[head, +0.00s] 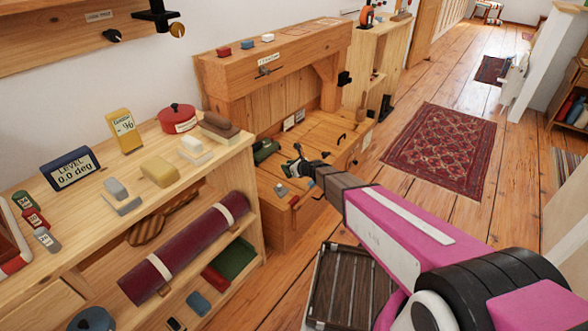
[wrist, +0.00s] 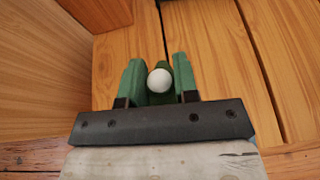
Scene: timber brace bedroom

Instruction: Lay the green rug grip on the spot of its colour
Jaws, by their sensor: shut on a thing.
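My gripper (wrist: 158,75) is shut on a small green piece with a round white knob, which I take to be the green rug grip (wrist: 155,99). The fingers are also green, so its outline is partly hidden. In the head view my gripper (head: 298,158) is above the low wooden bench, and the held piece is too small to make out. A flat green patch (head: 236,258) lies on the lower shelf of the left unit, beside a red one (head: 214,277). I cannot tell whether it is the spot.
A dark green object (head: 265,150) lies on the bench just left of my gripper; wooden panels rise behind it. The shelf unit (head: 240,150) at left carries blocks, a red pot (head: 177,118) and a rolled maroon rug (head: 190,245).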

